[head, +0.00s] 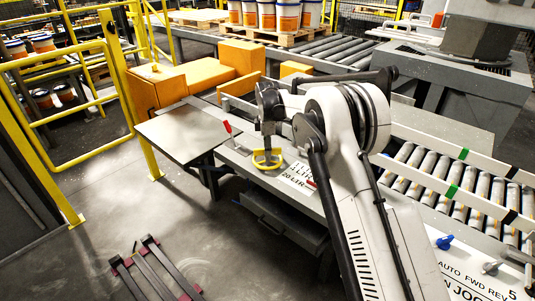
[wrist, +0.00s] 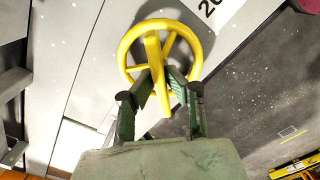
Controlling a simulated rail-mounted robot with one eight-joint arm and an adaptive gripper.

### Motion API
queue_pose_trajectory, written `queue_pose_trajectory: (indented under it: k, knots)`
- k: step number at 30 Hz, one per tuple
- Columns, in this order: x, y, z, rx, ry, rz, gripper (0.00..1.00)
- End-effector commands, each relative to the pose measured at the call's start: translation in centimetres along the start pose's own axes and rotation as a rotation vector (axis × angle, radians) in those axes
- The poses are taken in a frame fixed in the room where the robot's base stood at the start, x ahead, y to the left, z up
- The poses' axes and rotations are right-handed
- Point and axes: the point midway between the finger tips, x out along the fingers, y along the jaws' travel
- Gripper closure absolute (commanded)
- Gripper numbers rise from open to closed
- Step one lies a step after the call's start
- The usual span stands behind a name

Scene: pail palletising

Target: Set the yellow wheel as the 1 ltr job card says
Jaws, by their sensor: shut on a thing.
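The yellow wheel (head: 267,158) lies on the grey bench top beside the conveyor in the head view. In the wrist view the yellow wheel (wrist: 124,52) shows its round rim and spokes. In the head view my gripper (head: 267,140) comes down onto the wheel from above. The job card (head: 300,178) is a white sheet right of the wheel, with "1 LTR" and "20 LTR" lettering partly readable. A corner of it shows in the wrist view (wrist: 232,20).
A red-handled clamp (head: 229,129) stands left of the wheel. Orange blocks (head: 200,73) sit behind the bench. A roller conveyor (head: 450,180) runs at right, with a blue knob (head: 445,242) on the panel in front. Yellow railing (head: 130,90) stands at left.

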Motion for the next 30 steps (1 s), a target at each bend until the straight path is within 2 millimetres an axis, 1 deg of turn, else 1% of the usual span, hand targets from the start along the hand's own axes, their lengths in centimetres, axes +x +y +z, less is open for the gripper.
queue_pose_trajectory:
  k: [30]
  knots:
    - [0.03,0.03,0.00,0.963,0.000,0.001,1.00]
